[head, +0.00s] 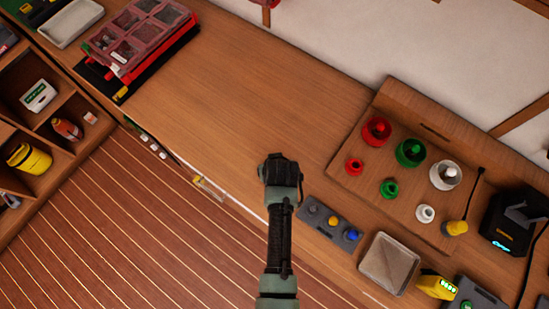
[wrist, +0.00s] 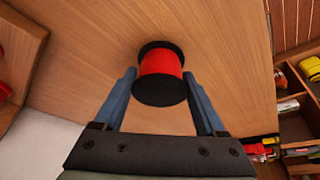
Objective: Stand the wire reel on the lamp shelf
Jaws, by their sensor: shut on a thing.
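The wire reel (wrist: 160,72), a red spool with black end flanges, sits between the two blue-grey fingers of my gripper (wrist: 161,85) in the wrist view. The gripper is shut on it. In the head view my gripper (head: 279,168) is above the bench, left of the lamp shelf, and the arm hides the reel. I cannot tell whether the reel touches the bench. The lamp shelf (head: 350,158) is a wooden board at the right with red, green and white lamps on it. Its clear room is mainly toward its upper left edge and between lamps.
Right of my gripper lie a grey block with coloured knobs (head: 331,222) and a shallow tray (head: 389,263). A yellow-handled tool (head: 457,227) and a black device (head: 508,222) are at the shelf's right. A red case (head: 139,40) lies far left. The middle bench (head: 240,90) is clear.

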